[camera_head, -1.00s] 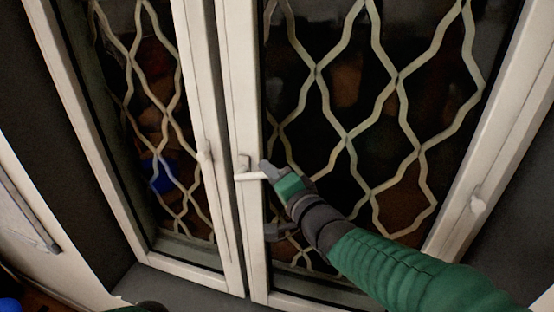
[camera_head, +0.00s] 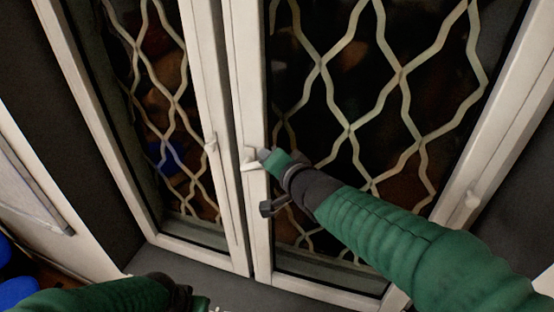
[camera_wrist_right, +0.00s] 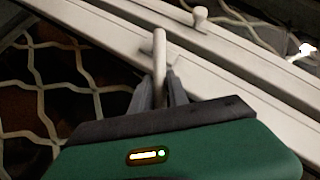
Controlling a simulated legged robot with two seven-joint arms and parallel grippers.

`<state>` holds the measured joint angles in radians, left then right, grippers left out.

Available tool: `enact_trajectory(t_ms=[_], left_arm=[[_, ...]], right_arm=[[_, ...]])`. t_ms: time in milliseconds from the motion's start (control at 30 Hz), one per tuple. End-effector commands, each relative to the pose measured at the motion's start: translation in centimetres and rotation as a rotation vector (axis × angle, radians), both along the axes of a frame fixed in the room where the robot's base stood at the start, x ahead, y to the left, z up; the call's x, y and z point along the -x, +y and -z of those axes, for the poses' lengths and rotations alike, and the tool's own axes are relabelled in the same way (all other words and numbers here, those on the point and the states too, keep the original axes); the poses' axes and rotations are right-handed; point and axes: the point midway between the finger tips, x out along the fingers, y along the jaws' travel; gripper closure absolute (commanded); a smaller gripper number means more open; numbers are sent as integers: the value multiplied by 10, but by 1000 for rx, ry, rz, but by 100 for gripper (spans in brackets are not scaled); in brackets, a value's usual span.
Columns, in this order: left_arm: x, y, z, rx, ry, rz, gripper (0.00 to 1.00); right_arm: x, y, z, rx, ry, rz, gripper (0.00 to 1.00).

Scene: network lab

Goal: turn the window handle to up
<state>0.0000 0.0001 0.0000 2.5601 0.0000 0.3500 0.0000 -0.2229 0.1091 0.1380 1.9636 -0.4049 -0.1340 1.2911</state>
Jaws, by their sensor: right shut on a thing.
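The white window handle (camera_head: 251,162) sits on the inner frame of the right window panel. In the head view its lever looks short and points sideways toward my right gripper, tilted slightly up. My right gripper (camera_head: 266,155) is at the lever's free end. In the right wrist view the handle (camera_wrist_right: 159,58) runs between the two grey fingers of my right gripper (camera_wrist_right: 160,92), which are shut on it. My left gripper (camera_head: 200,303) shows only in part at the bottom edge, away from the window; its fingers are not clear.
A second white knob (camera_head: 211,144) is on the left panel's frame, close by. Another white fitting (camera_head: 472,198) is on the right frame. A wavy metal grille (camera_head: 350,128) lies behind the glass. Blue objects (camera_head: 15,288) are at the lower left.

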Motion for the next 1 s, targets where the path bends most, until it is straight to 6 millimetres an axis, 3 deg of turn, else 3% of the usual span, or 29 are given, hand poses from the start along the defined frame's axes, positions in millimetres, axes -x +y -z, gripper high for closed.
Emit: enact_trajectory(t_ms=[33,800,833,933,1000], left_arm=[[0,0,-1,0,0,0,100],[0,0,-2,0,0,0,100],[0,0,-2,0,0,0,100],[0,0,-1,0,0,0,100],[0,0,-1,0,0,0,100]], right_arm=[[0,8,-14,-11,-29,-16,100],[0,7,-16,-11,-31,-15,100],[0,7,-16,-11,-31,-15,76],[0,6,-15,-11,-30,-13,63],[-1,5,-14,-12,-29,-11,63]])
